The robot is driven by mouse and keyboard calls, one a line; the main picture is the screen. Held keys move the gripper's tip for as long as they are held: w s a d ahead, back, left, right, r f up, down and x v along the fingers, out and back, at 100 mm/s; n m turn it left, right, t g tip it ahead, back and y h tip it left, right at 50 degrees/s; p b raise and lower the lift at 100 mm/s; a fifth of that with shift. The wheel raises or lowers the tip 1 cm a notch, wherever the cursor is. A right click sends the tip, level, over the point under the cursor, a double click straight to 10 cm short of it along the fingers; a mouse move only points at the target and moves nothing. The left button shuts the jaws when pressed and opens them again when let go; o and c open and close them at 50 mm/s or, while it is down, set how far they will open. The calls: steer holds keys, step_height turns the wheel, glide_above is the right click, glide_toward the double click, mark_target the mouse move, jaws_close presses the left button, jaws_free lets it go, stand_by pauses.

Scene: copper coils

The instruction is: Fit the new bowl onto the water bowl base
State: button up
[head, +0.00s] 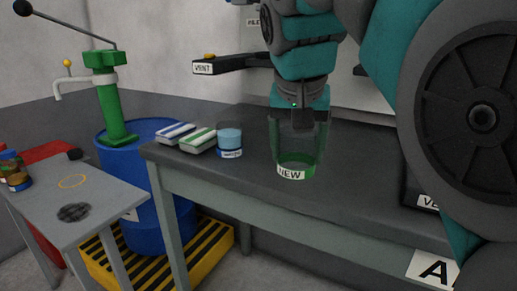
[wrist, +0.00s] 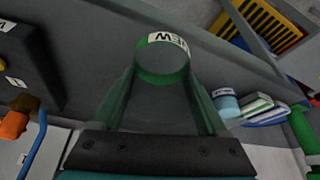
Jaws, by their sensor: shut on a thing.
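The new bowl is a clear cup with a green band and a white "NEW" label (head: 291,172). My gripper (head: 299,150) points down with its green, see-through fingers either side of the bowl and is shut on it, over the dark bench. In the wrist view the bowl's green ring (wrist: 163,76) sits between the fingertips. I cannot tell whether its bottom touches the bench. A small blue cup with a white label (head: 230,153) stands on the bench to its left; its text is too small to read. I cannot tell which thing is the water bowl base.
Two striped packs (head: 198,140) lie left of the blue cup. A dark arm marked "VENT" (head: 232,64) juts out behind. A blue drum with a green hand pump (head: 112,100) and a small grey table (head: 90,194) stand left. The bench's front middle is clear.

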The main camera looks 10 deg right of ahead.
steer(key=w, duration=0.5)
steer(key=w+f+p, duration=0.1)
steer(key=w, duration=0.4)
steer(key=w+a+p, duration=0.1)
steer(key=w, duration=0.4)
steer(key=shift+w+a+f, duration=0.1)
steer(key=shift+w+f, duration=0.1)
steer(key=shift+w, duration=0.15)
steer(key=shift+f, duration=1.8)
steer(key=shift+f, duration=0.1)
steer(key=o, duration=1.5)
steer(key=shift+o, duration=0.2)
